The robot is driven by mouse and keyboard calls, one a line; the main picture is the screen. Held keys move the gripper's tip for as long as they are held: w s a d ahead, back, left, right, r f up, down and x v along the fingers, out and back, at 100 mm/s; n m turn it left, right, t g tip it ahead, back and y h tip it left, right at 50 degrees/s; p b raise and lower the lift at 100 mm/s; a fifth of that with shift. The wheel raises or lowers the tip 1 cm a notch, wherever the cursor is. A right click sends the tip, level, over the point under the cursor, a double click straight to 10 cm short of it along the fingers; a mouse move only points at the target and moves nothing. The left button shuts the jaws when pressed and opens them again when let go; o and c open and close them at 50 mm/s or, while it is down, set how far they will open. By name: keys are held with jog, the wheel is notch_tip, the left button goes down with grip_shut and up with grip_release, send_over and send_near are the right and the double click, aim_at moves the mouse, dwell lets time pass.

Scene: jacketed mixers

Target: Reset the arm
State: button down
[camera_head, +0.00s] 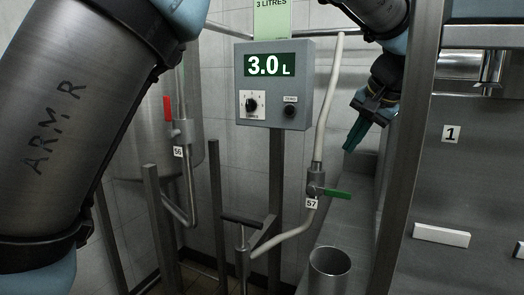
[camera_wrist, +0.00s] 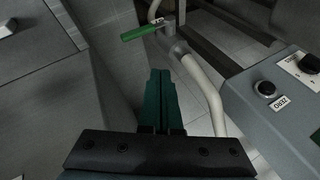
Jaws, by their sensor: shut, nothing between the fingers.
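My arm crosses the head view at the left and top right. My gripper (camera_head: 356,134) has green fingers and hangs at the upper right, beside the steel post and to the right of the display box. In the wrist view my gripper (camera_wrist: 159,75) shows its two green fingers side by side, shut, with nothing between them. The fingers are apart from the valve with the green handle (camera_wrist: 148,32). That green handle also shows in the head view (camera_head: 336,193), on valve 57, below the gripper.
A grey box (camera_head: 272,84) reads 3.0 L and has two knobs. A white hose (camera_head: 327,105) runs down to valve 57. Valve 56 has a red handle (camera_head: 167,108). A steel cup (camera_head: 329,270) stands below. A steel panel labelled 1 (camera_head: 470,190) stands right.

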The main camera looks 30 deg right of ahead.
jog(key=shift+w, duration=0.1)
jog(key=w+a+f+n+g+y+p, duration=0.1)
jog(key=w+a+f+n+g+p, duration=0.15)
jog(key=w+a, duration=0.85)
jog(key=w+a+f+n+g+y+p, duration=0.1)
jog(key=w+a+f+n, duration=0.25)
jog(key=w+a, duration=0.8)
jog(key=s+a+f+n+p, duration=0.1)
jog(key=s+a+f+n, duration=0.2)
jog(key=a, duration=1.3)
jog(key=s+a+f+n+g+p, duration=0.1)
jog(key=s+a+f+n, duration=0.3)
jog(key=a, duration=1.3)
jog(key=shift+s+n+h+p, duration=0.35)
jog(key=shift+s+p, duration=0.25)
jog(key=shift+s, duration=0.2)
